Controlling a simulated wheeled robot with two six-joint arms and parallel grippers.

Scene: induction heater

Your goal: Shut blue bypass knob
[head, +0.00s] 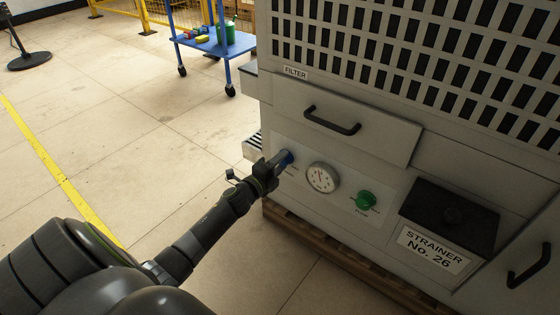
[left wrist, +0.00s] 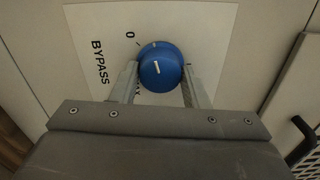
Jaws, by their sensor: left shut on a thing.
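The blue bypass knob (left wrist: 160,66) sits on a white plate (left wrist: 85,22) marked BYPASS with a 0 mark. In the left wrist view its white pointer line is near the middle of its face, and a second white mark shows near its upper rim. My left gripper (left wrist: 160,85) has one finger on each side of the knob and is shut on it. In the head view the left gripper (head: 277,166) reaches the blue knob (head: 286,157) at the left of the panel and partly hides it. My right gripper is not in view.
Right of the knob are a round gauge (head: 322,177) and a green knob (head: 366,200). A filter drawer with a black handle (head: 332,121) is above. A black strainer box (head: 450,215) is at the right. A blue cart (head: 215,42) stands behind on open floor.

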